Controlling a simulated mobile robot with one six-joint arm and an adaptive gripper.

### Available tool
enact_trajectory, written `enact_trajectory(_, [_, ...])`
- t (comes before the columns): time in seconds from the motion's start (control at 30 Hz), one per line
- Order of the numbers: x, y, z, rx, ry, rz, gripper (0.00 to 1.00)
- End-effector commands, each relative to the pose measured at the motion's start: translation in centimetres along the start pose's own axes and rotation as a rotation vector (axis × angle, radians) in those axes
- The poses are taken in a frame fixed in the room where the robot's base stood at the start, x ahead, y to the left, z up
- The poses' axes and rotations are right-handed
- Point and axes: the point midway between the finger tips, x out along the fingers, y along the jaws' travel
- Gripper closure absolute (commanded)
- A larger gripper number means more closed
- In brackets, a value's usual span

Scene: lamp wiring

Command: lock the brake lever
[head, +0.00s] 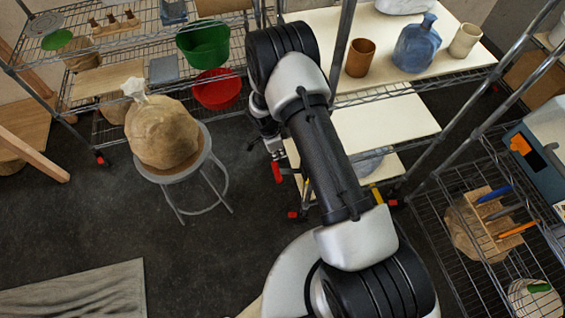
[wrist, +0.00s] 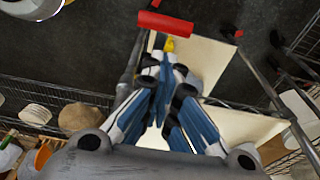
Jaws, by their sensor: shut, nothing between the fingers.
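The red brake lever (head: 276,172) shows in the head view just left of the low front corner of the middle rack. In the wrist view the red lever (wrist: 165,24) is a wide bar at the top, beyond my fingertips. My gripper (wrist: 163,66) is shut and empty, its blue and white fingers pointing toward the lever with a gap seen between them in the picture. Whether they touch cannot be told. In the head view my gripper is mostly hidden by my own arm; part of it shows above the lever.
The middle rack (head: 385,126) has pale shelves and metal posts close to my gripper. A small yellow part (wrist: 169,44) sits just below the lever in the wrist view. A stool (head: 202,160) with a tied sack (head: 160,135) stands to the left. Dark floor between is clear.

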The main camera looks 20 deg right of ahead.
Motion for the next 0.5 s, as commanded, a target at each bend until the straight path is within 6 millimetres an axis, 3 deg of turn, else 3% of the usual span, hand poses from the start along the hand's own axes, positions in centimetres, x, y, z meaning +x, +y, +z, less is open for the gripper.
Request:
enact_trajectory(0.27, [1.0,0.1,0.0,0.0,0.0,0.002,1.0])
enact_trajectory(0.5, [5.3,0.1,0.0,-0.001,0.0,0.002,1.0])
